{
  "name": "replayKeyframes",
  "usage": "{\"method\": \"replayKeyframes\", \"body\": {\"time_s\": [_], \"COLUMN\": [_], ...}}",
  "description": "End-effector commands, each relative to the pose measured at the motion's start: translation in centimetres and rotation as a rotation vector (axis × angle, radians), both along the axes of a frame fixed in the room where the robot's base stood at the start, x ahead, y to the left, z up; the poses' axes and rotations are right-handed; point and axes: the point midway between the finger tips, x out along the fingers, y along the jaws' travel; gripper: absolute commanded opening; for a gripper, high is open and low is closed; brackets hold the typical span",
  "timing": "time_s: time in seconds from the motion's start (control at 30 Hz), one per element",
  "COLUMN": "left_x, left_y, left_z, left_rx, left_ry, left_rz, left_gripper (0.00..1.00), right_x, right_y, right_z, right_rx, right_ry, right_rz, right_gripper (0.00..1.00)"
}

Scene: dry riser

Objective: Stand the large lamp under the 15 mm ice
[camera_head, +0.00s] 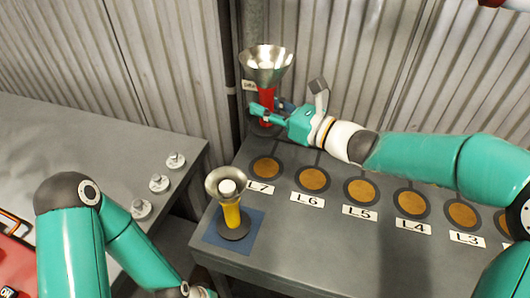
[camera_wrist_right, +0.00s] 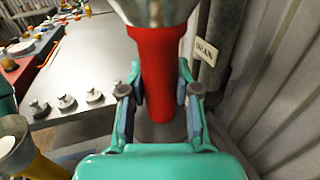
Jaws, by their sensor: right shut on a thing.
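A large lamp with a red body (camera_wrist_right: 155,75) and a wide silver funnel top (camera_head: 267,62) is upright at the back left corner of the grey bench, beside a vertical pipe. My right gripper (camera_head: 268,108) is shut around its red body, with one finger on each side in the right wrist view (camera_wrist_right: 158,98). Whether its dark base touches the bench is hard to tell. A smaller yellow lamp (camera_head: 232,214) with a silver funnel stands on a blue mat (camera_head: 211,237) at the front left. My left arm shows at lower left; its gripper is out of frame. No ice is recognisable.
The bench has a row of brown discs (camera_head: 312,180) with labels such as L7 and L6. A grey pipe (camera_wrist_right: 212,45) with a small tag (camera_wrist_right: 206,51) runs up behind the red lamp. Corrugated wall (camera_head: 420,70) closes the back. Small weights (camera_head: 159,183) sit on the left table.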

Motion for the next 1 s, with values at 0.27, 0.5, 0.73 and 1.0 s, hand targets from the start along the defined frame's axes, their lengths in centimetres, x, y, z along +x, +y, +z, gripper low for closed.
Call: {"method": "replayKeyframes", "body": {"time_s": [0.27, 0.5, 0.73, 1.0], "left_x": [0.0, 0.0, 0.0, 0.0], "left_y": [0.0, 0.0, 0.0, 0.0], "left_z": [-0.5, -0.5, -0.6, -0.6], "left_rx": [0.000, 0.000, 0.000, 0.000], "left_ry": [0.000, -0.001, -0.001, -0.001], "left_rz": [0.000, 0.000, 0.000, 0.000], "left_gripper": [0.62, 0.62, 0.62, 0.62], "right_x": [0.1, 0.1, 0.0, 0.1], "right_y": [0.1, 0.1, 0.1, 0.1], "right_z": [-6.5, -8.9, -10.8, -13.3], "right_rx": [0.004, 0.004, 0.002, 0.003], "right_ry": [0.000, -0.005, -0.002, -0.006], "right_rz": [0.001, 0.001, 0.001, 0.001], "right_gripper": [0.00, 0.00, 0.00, 0.00]}}
